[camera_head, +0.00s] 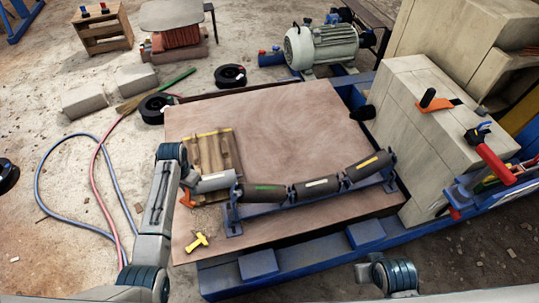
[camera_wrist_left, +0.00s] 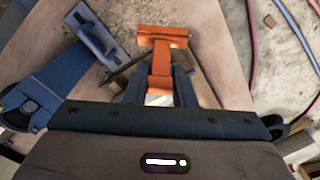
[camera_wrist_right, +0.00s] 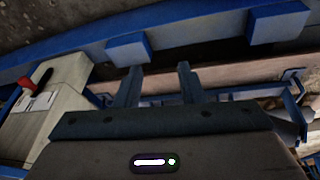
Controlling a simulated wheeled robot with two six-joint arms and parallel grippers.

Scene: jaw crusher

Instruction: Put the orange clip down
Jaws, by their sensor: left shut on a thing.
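The orange clip (camera_wrist_left: 160,58) is between the fingers of my left gripper (camera_wrist_left: 158,88) in the left wrist view, its wide end pointing away from the palm. In the head view the orange clip (camera_head: 187,199) shows just below my left gripper (camera_head: 188,190), by the left edge of the board and the small wooden pallet (camera_head: 212,150). I cannot tell whether the clip touches the surface beneath it. My right gripper (camera_wrist_right: 160,85) is open and empty in the right wrist view, near the blue frame.
The roller set on a blue bracket (camera_head: 300,203) stands right of my left gripper. A yellow tool (camera_head: 196,241) lies below on the board (camera_head: 280,115), whose middle is clear. A concrete block (camera_head: 405,125) bearing an orange-and-black tool (camera_head: 437,101) stands at the right.

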